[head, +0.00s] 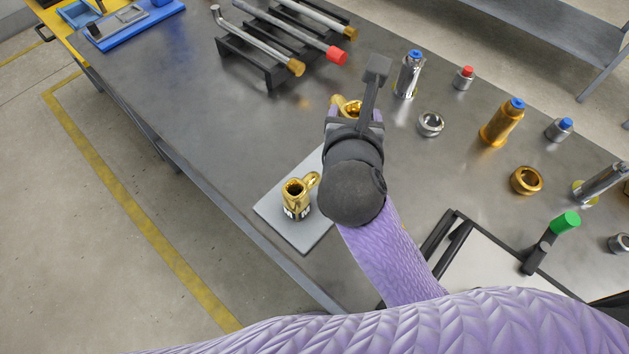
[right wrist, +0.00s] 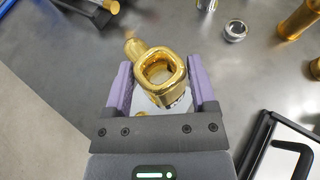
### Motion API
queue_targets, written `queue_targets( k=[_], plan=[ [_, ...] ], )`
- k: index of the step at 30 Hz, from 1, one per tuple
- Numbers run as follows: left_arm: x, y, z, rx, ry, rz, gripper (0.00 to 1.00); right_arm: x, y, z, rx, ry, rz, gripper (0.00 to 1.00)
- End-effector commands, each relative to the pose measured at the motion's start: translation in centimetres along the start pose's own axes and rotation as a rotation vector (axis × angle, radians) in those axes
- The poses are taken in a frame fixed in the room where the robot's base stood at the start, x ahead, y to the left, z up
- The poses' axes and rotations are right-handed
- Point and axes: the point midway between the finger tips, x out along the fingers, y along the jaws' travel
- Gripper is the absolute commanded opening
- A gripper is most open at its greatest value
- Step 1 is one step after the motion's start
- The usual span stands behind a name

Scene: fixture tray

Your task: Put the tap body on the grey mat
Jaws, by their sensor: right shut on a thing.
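A gold tap body (head: 348,107) is between the fingers of my right gripper (head: 355,118), which is shut on it. In the right wrist view this tap body (right wrist: 160,72) has a square open top and a spout pointing up-left, between the purple fingers (right wrist: 160,92). My wrist hides part of it in the head view. A second, similar gold tap body (head: 297,197) stands upright on the grey mat (head: 308,237), left of my right wrist. My arm covers the mat's right part. My left gripper is not in view.
A black rack (head: 262,65) with several rods stands at the back. Chrome and gold cylinders, a chrome ring (head: 431,124) and a gold ring (head: 526,180) stand to the right. A black-framed tray (head: 480,262) with a green-capped part (head: 565,222) is at the lower right.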

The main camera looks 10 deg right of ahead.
Motion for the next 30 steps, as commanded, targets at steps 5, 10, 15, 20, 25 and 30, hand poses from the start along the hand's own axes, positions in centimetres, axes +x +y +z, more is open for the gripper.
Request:
queue_targets(
  k=[5,10,15,20,25,30],
  plan=[
    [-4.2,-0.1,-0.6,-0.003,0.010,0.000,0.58,1.0,1.4,1.1,-0.053,-0.001,0.116,0.00],
    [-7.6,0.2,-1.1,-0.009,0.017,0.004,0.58,2.1,2.0,0.4,-0.100,0.001,0.227,0.00],
    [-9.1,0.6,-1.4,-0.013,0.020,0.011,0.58,3.0,1.8,-0.9,-0.120,0.001,0.291,0.00],
    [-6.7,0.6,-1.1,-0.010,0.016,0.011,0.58,4.7,1.8,-5.2,-0.121,0.003,0.301,0.00],
    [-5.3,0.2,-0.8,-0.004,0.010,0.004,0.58,5.6,1.9,-7.4,-0.121,0.001,0.302,0.00],
    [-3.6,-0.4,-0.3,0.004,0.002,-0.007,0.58,6.7,1.9,-10.0,-0.121,0.002,0.302,0.00]
  ],
)
